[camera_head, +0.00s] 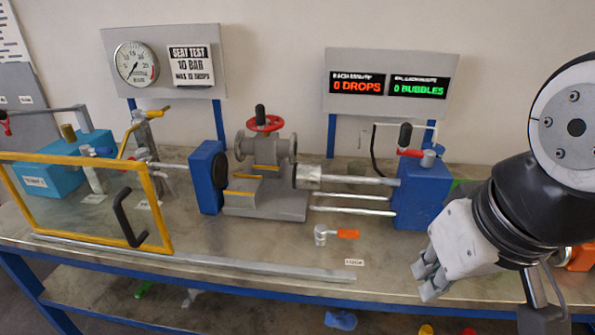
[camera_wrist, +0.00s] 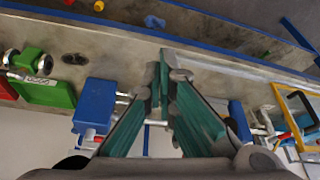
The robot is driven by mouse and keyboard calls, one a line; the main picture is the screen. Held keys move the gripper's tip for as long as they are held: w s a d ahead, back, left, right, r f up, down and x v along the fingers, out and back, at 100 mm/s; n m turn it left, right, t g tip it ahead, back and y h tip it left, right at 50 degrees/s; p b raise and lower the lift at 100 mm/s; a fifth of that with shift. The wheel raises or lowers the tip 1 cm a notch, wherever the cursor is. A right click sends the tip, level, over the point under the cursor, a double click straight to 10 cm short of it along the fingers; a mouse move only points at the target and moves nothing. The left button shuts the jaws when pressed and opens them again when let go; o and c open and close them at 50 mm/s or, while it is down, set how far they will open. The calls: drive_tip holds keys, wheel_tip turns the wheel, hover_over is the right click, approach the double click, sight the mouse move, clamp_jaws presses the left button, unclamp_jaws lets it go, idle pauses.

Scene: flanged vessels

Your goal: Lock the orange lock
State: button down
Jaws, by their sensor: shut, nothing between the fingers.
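A small metal fitting with an orange handle (camera_head: 347,234) lies or is mounted on the steel bench, in front of the silver rods. It is the only small orange-handled piece I see clearly, and I cannot tell whether it is locked. My gripper (camera_head: 432,284) hangs over the bench's front right, to the right of the orange piece and apart from it. In the wrist view my gripper (camera_wrist: 166,62) has its fingers together and empty. The orange piece is not clear in the wrist view. Another orange part (camera_head: 580,258) shows partly behind my arm at the far right.
A grey flanged valve with a red handwheel (camera_head: 265,123) sits between two blue blocks. A yellow-framed guard (camera_head: 160,205) with a black handle stands at left, with a metal rail (camera_head: 200,260) along the front. A blue block (camera_head: 420,190) stands behind my gripper.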

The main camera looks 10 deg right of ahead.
drive_tip(key=c, duration=1.6)
unclamp_jaws()
drive_tip(key=shift+w+f, duration=0.15)
drive_tip(key=shift+o, duration=0.9)
drive_tip(key=w+a+f+m+g+y+b, duration=0.1)
drive_tip(key=w+f+m+g+y+b, duration=0.1)
drive_tip(key=w+f, duration=0.3)
drive_tip(key=shift+w+a+m+g+y, duration=0.15)
drive_tip(key=shift+w+m+g+y, duration=0.05)
drive_tip(key=shift+m+g+y, duration=0.55)
drive_tip(key=m+t+y+b, duration=0.5)
drive_tip(key=m+t+y, duration=0.2)
drive_tip(key=m+y, duration=0.3)
approach(351, 234)
drive_tip(key=shift+m+h, duration=0.45)
drive_tip(key=shift+m, duration=0.2)
drive_tip(key=x, duration=1)
drive_tip(key=shift+w, duration=0.3)
clamp_jaws()
